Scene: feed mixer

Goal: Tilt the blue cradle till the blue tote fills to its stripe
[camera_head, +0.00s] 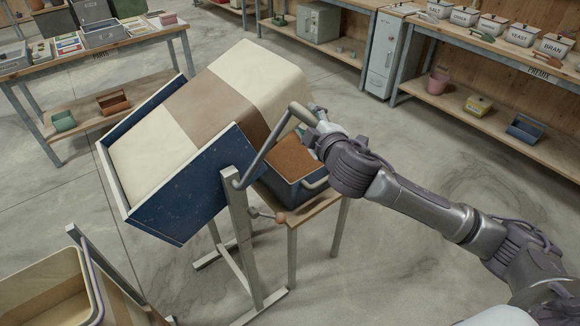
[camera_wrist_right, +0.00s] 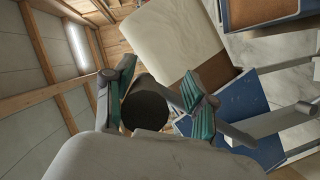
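The blue cradle (camera_head: 180,213) is tilted toward the blue tote (camera_head: 312,186), with a cream-and-brown sack (camera_head: 255,75) lying in it. The tote stands on a small wooden-topped stand below the sack's mouth end and holds brown feed (camera_head: 296,157). The feed lies below the rim; I cannot make out the stripe. My right gripper (camera_head: 313,122) is at the cradle's grey crank handle (camera_head: 298,112). My left gripper is out of view.
A parts table (camera_head: 115,45) stands at the back left, and a premix bench (camera_head: 490,55) with white boxes at the back right. A cream bin (camera_head: 35,282) is at the lower left. A wooden-knobbed lever (camera_head: 279,217) sticks out below the cradle.

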